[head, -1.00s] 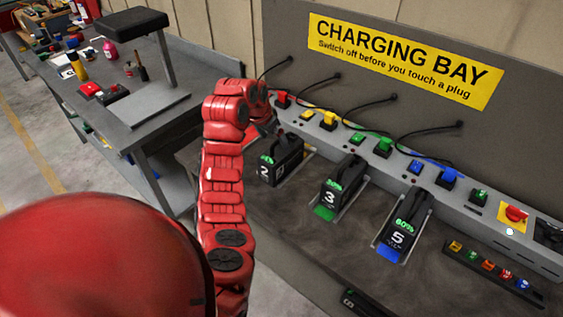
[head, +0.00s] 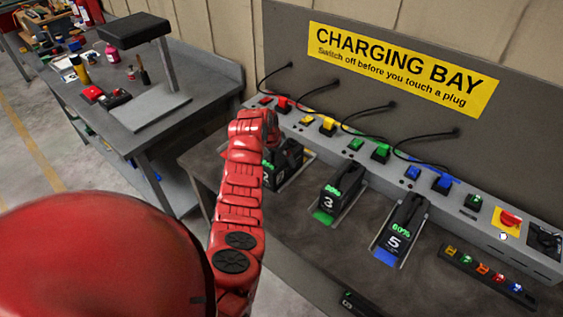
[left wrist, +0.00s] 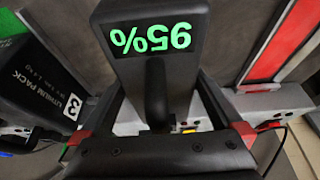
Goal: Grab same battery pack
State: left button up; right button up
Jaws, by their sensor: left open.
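My left gripper (left wrist: 157,88) is open, with one finger on each side of the handle; contact cannot be told. Pack 5 (head: 400,227) stands further right.
A grey charging strip (head: 400,170) with coloured plugs, switches and cables runs behind the packs under a yellow sign (head: 398,68). A small strip of coloured buttons (head: 488,274) lies at right. A grey workbench (head: 130,115) with a lamp and tools stands at left.

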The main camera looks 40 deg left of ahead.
pick_arm(q)
grip_shut()
jog(key=shift+w+r, duration=0.1)
dwell(0.4)
